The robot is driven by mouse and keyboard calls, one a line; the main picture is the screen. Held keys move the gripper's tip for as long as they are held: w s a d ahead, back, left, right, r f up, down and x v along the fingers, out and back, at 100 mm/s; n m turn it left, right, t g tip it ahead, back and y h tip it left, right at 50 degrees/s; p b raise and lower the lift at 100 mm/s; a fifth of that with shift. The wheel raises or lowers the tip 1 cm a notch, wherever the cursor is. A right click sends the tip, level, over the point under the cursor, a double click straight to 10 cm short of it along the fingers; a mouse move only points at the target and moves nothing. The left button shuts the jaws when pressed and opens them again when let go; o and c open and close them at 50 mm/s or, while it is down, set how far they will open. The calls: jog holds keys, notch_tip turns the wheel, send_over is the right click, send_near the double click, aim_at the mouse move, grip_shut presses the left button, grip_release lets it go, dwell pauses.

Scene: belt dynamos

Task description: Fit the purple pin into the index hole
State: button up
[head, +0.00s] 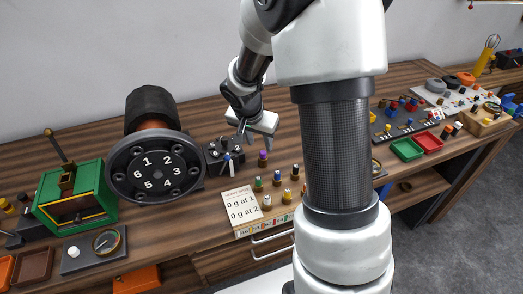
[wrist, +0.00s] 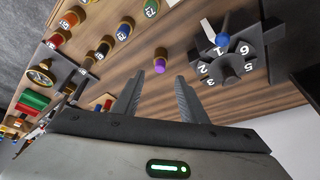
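The purple pin (head: 262,158) stands upright on the wooden bench, right of a small dark numbered block (head: 221,155). In the wrist view the purple pin (wrist: 160,65) shows beyond and between my fingertips, not touching them. My gripper (head: 257,140) is open and empty above the bench, close to the pin; its two fingers also show in the wrist view (wrist: 155,85). A large black dial (head: 155,171) numbered 1 to 6 has small round spots near its rim. The numbered block also shows in the wrist view (wrist: 228,65), with a blue-tipped piece in it. I cannot tell which hole is the index hole.
A green box (head: 75,199) and a grey gauge plate (head: 93,249) are at the left. Red and green trays (head: 407,150) lie at the right.

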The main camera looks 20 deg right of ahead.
aim_at(263, 153)
jog(key=x, duration=0.6)
jog(key=shift+w+d+f, duration=0.1)
jog(key=shift+f, duration=0.3)
grip_shut()
jog(key=shift+r+p, duration=1.15)
jog(key=shift+r, duration=1.15)
jog(key=w+a+r, duration=0.5)
jog(key=a+r, duration=0.2)
jog(key=r, duration=0.1)
jog(key=shift+w+r+h+p, duration=0.2)
jog(key=shift+w+h+p, duration=0.05)
jog(key=shift+h+p, duration=0.05)
